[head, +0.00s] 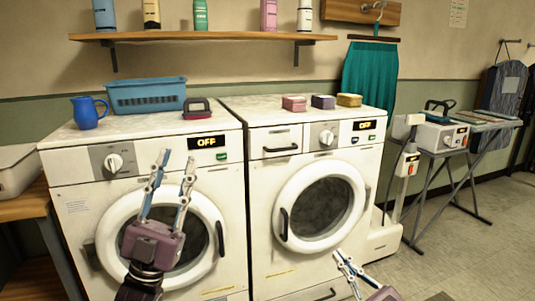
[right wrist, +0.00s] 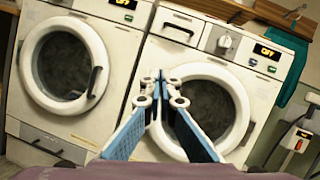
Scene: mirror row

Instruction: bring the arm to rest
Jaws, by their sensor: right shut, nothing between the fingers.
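My left gripper (head: 176,163) stands upright in front of the left washing machine (head: 70,220) in the head view. Its two fingers are apart with nothing between them. My right gripper (head: 341,260) shows at the bottom edge of the head view, low in front of the right washing machine (head: 258,220). In the right wrist view the right gripper (right wrist: 160,88) has its fingertips together, with nothing held. It points toward the machines, and the right machine's round door (right wrist: 215,75) is behind the fingers. Both machine doors look closed.
A shelf (head: 200,37) with bottles is above. An ironing board (head: 480,125) stands at right. The floor (head: 480,240) there is clear.

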